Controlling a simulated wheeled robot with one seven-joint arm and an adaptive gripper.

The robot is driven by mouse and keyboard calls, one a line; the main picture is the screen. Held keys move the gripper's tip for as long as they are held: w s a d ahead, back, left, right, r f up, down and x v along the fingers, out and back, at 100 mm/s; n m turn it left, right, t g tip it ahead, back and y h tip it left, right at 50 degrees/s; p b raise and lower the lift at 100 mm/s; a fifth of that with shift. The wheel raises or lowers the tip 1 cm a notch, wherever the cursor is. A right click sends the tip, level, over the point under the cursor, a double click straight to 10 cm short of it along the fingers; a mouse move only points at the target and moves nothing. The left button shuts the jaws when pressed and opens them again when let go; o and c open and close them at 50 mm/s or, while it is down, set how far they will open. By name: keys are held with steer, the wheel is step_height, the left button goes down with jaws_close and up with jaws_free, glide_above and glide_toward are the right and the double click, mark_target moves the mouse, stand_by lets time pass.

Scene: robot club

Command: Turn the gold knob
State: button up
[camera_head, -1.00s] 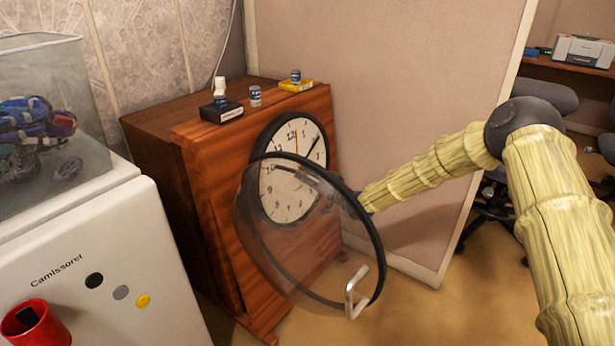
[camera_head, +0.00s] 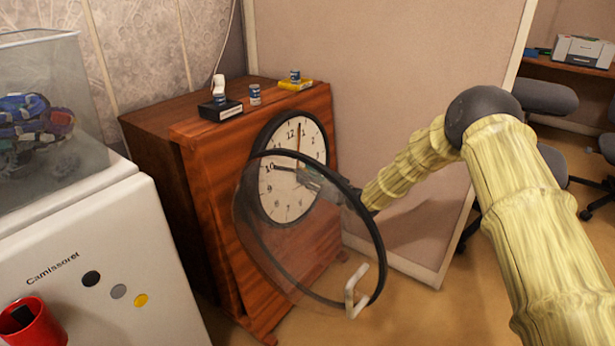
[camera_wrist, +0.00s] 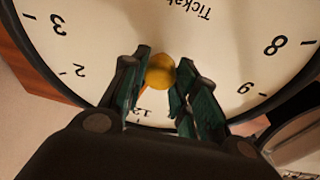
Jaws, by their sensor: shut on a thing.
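The gold knob (camera_wrist: 160,71) sits at the middle of a white clock face (camera_wrist: 225,35) in the wrist view. My gripper (camera_wrist: 162,68) is shut on the knob, one green-padded finger on each side. There my gripper (camera_head: 312,180) reaches the face from the right and hides the knob. The round glass cover (camera_head: 290,255) stands swung open in front of the clock, its black rim partly overlapping my gripper.
The wooden cabinet (camera_head: 150,150) carries small cans and boxes on top. A white metal handle (camera_head: 353,300) sticks out from the cover's rim. A white unit (camera_head: 120,260) with a red cup (camera_head: 35,325) stands left. A beige partition (camera_head: 400,80) stands behind my arm.

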steer(key=n+g, duration=0.1)
steer(key=n, duration=0.5)
steer(key=n+g, duration=0.2)
steer(key=n, duration=0.3)
steer(key=n+g+b, duration=0.1)
steer(key=n, duration=0.5)
steer(key=shift+w+d+n+y, duration=0.15)
steer(key=shift+n+y, duration=0.15)
steer(key=o, duration=1)
steer(key=v, duration=1.2)
steer(key=shift+r+g, duration=0.15)
steer(key=shift+g, duration=0.15)
